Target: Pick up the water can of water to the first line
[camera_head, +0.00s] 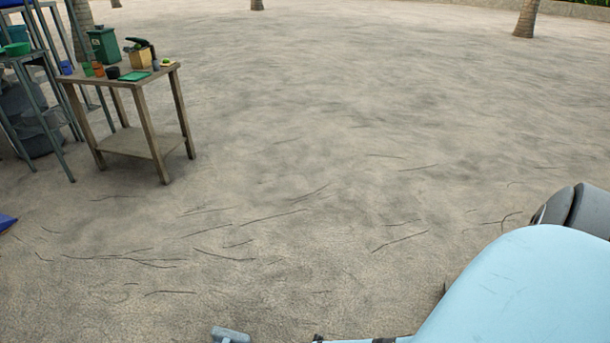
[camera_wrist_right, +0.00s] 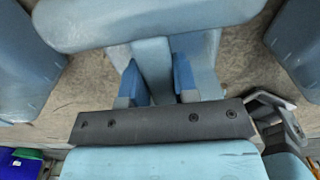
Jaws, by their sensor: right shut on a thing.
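My right gripper (camera_wrist_right: 158,84) shows in the right wrist view. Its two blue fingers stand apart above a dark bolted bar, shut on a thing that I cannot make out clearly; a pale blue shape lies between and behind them. I cannot pick out the water can with certainty in either view, nor any fill line. My left gripper cannot be made out.
Blue (camera_wrist_right: 18,168) and green (camera_wrist_right: 27,153) things show at lower left in the wrist view. The middle ground is clear.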

